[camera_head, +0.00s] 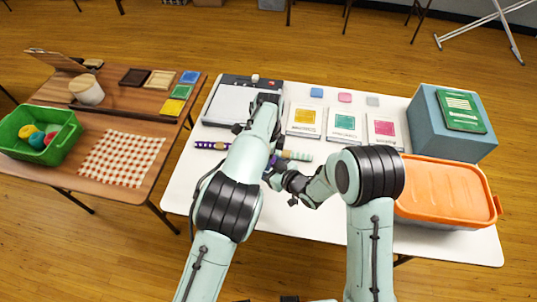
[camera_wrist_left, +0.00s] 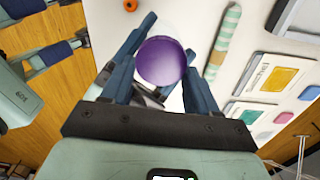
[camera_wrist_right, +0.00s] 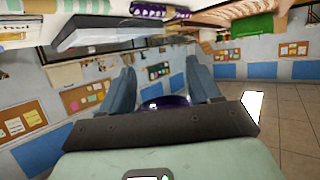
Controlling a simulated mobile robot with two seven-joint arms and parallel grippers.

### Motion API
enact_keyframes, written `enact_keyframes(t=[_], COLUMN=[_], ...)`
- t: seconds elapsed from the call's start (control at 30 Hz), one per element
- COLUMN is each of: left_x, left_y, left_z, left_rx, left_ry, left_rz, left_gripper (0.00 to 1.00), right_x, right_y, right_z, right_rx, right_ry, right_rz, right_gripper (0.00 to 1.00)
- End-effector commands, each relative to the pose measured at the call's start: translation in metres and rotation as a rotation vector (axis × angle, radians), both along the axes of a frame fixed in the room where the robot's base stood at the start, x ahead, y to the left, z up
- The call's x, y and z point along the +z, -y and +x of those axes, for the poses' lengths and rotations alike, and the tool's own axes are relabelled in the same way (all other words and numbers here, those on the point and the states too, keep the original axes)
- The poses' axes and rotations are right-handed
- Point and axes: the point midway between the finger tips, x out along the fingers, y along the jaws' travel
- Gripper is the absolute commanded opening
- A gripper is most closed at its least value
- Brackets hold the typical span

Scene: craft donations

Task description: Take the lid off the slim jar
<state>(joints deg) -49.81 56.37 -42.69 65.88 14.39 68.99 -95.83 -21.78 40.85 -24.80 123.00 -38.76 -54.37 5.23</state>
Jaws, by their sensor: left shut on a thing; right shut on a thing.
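The slim jar is mostly hidden by my arms in the head view, where a little purple (camera_head: 273,160) shows between them. In the left wrist view a round purple lid top (camera_wrist_left: 162,61) sits between the fingers of my left gripper (camera_wrist_left: 172,60), which is shut on it. In the right wrist view a dark purple, rounded body (camera_wrist_right: 168,102) sits between the fingers of my right gripper (camera_wrist_right: 160,95), which is shut on it. My right gripper comes in from the right, low beside the left one. Whether lid and jar touch is hidden.
A striped roll (camera_head: 297,155) and a purple patterned roll (camera_head: 212,145) lie near the grippers on the white table. Cards (camera_head: 304,121) lie behind. An orange-lidded bin (camera_head: 445,188) and a blue box (camera_head: 450,120) stand right. A wooden table (camera_head: 90,190) stands left.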

Motion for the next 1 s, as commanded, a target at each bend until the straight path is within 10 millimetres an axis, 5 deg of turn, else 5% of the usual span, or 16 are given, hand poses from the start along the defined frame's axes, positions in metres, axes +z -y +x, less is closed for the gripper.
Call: enact_keyframes(t=[0.03, 0.07, 0.13, 0.47, 0.83, 0.9, 1.0], left_x=[0.002, 0.002, 0.002, 0.003, 0.044, 0.046, 0.045], left_y=[0.002, 0.002, 0.002, 0.002, 0.001, 0.001, 0.007], left_z=[0.005, 0.005, 0.005, 0.003, 0.002, 0.002, 0.005], left_rx=[-0.002, -0.002, -0.003, -0.003, -0.003, -0.002, -0.005], left_ry=[0.020, 0.021, 0.021, 0.014, 0.012, 0.011, 0.021], left_rz=[-0.007, -0.007, -0.007, -0.006, -0.006, -0.005, -0.034], left_gripper=[0.23, 0.66, 0.85, 0.85, 0.85, 0.70, 0.70], right_x=[-0.001, -0.001, -0.001, -0.001, 0.000, 0.000, 0.000], right_y=[-0.007, -0.007, -0.007, -0.003, -0.002, -0.002, -0.002], right_z=[-0.005, -0.005, -0.005, -0.002, -0.001, -0.001, -0.001], right_rx=[0.019, 0.019, 0.019, 0.009, 0.006, 0.006, 0.005], right_ry=[-0.005, -0.005, -0.005, -0.003, -0.002, -0.002, -0.001], right_rz=[0.001, 0.001, 0.001, 0.000, 0.000, 0.000, 0.000], right_gripper=[0.00, 0.00, 0.00, 0.00, 0.00, 0.00, 0.00])
